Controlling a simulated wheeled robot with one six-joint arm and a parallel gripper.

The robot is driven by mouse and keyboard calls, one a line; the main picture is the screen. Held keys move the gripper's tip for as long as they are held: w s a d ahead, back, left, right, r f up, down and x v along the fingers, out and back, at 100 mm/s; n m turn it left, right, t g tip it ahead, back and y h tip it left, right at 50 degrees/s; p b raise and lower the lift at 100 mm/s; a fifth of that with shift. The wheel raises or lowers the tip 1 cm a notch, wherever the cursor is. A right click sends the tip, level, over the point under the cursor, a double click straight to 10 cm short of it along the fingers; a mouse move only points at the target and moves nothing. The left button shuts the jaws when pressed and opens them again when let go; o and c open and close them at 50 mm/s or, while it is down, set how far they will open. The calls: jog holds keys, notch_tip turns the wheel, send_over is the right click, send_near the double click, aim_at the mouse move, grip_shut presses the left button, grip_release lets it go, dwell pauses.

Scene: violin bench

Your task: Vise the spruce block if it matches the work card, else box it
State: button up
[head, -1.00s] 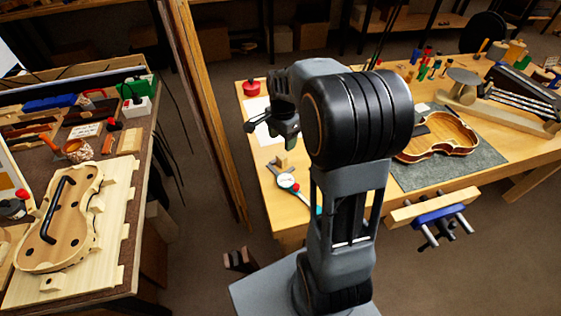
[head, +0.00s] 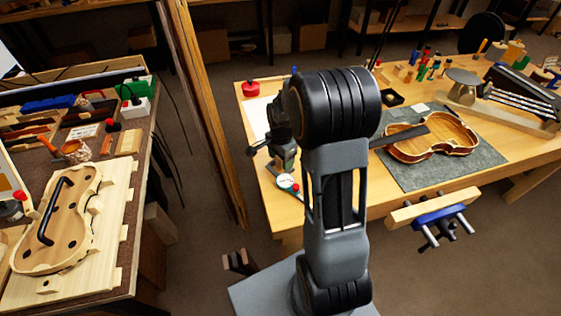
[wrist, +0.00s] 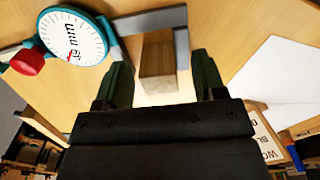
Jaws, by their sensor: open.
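The spruce block (wrist: 157,62), a small pale wooden piece, stands on the bench between the fingers of my gripper (wrist: 162,68) in the wrist view. The gripper is open, with a gap on both sides of the block. In the head view my gripper (head: 284,158) is low over the bench's left part and hides the block. A dial caliper (wrist: 72,38) lies beside the block, its grey jaws close around it; I cannot tell if they touch. The caliper also shows in the head view (head: 287,183). The vise (head: 437,212) is on the bench's front edge.
A white sheet (wrist: 275,75) lies right of the gripper in the wrist view, with a partly hidden lettered label (wrist: 265,140) below it. A violin body (head: 440,140) lies on a grey mat (head: 420,180). A red pot (head: 250,88) stands at the back left.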

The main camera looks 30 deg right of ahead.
jog(key=c, duration=1.1)
jog(key=shift+o, duration=0.2)
jog(key=shift+r, duration=0.1)
